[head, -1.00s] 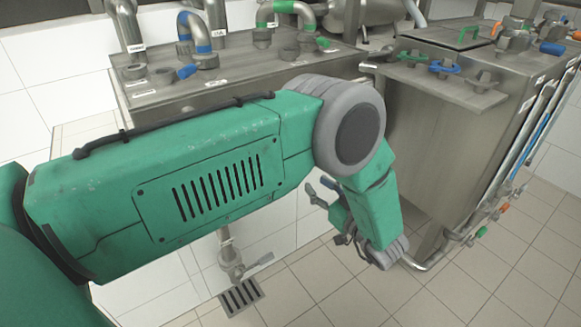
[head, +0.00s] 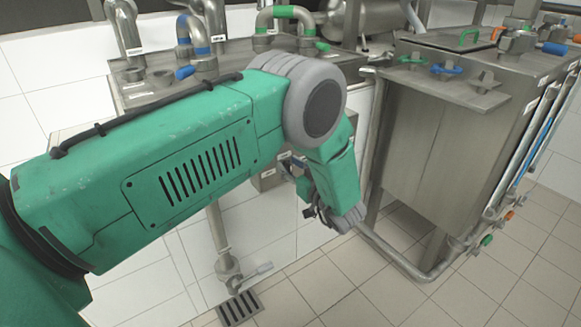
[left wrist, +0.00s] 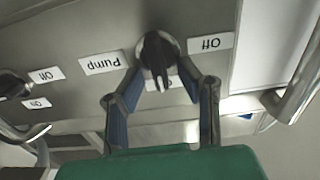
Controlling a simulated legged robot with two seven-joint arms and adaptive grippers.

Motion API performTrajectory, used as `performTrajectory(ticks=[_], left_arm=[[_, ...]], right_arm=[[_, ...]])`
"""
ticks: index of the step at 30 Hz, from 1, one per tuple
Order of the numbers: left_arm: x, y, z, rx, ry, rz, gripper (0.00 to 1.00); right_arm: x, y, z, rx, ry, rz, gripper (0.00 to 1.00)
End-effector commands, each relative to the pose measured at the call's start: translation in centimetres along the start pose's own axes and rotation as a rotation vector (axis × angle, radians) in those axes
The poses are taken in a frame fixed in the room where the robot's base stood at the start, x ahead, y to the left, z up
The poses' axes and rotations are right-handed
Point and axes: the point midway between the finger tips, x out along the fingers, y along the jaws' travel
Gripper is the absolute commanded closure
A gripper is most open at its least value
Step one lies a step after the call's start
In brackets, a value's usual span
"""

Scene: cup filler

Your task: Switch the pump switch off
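The pump switch (left wrist: 158,58) is a dark knob on a grey metal panel in the left wrist view. The labels around it read upside down: "Pump" (left wrist: 102,64) to its left and "Off" (left wrist: 211,43) to its right. A third label below the knob is partly covered. My left gripper (left wrist: 163,82) is open, with its blue-sided fingers on either side of the knob's lower part. I cannot tell whether they touch it. In the head view the left gripper (head: 302,185) is mostly hidden by my green arm. My right gripper is not in view.
Another dark switch (left wrist: 12,86) with two labels sits left of the pump switch. In the head view, a steel tank (head: 430,140) stands close right of my arm. A pipe with a valve (head: 230,266) and a floor drain (head: 239,307) lie below.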

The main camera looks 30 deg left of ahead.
Motion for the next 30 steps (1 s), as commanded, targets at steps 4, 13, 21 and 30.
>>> performTrajectory(ticks=[4, 13, 21, 30], left_arm=[[0.0, 0.0, 0.0, 0.0, 0.0, 0.0, 1.0], [0.0, 0.0, 0.0, -0.007, 0.0, 0.0, 1.0], [-0.1, -0.2, 0.0, -0.099, -0.001, 0.0, 1.0], [-0.1, -0.6, 0.1, -0.343, -0.003, 0.0, 1.0]], right_arm=[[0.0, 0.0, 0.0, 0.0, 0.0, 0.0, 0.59], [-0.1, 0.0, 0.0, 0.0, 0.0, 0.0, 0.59], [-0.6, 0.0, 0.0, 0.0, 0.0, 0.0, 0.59], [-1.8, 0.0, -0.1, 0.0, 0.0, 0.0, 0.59]])
